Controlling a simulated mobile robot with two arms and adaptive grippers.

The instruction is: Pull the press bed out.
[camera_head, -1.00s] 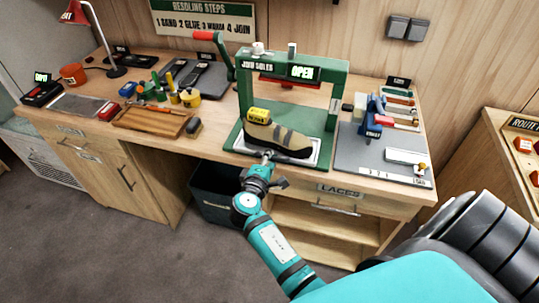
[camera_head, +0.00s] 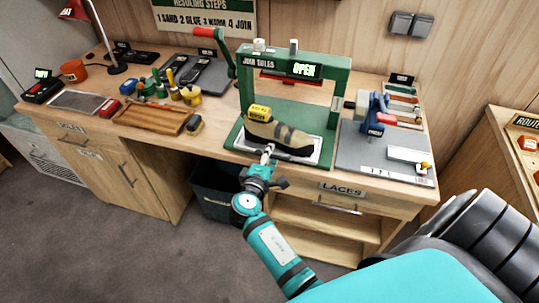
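The green press (camera_head: 341,95) stands on the bench, with a "JOIN SOLES" label and a lit "OPEN" sign on its crossbar. Its bed (camera_head: 311,158) is a pale metal plate at the front of the green base. A tan and dark shoe (camera_head: 283,135) with a yellow tag lies on the bed under the crossbar. My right gripper (camera_head: 268,151) is at the front edge of the bed, in front of the shoe. Its fingertips are small and overlap the bed's edge, so I cannot tell whether they grip anything. My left gripper is not in view.
A grey mat (camera_head: 360,150) with a blue clamp (camera_head: 374,118) lies right of the press. A wooden tray (camera_head: 150,118) and small bottles are to the left. A "LACES" drawer (camera_head: 325,199) is below the bench's front edge. A dark bin (camera_head: 212,190) stands under the bench.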

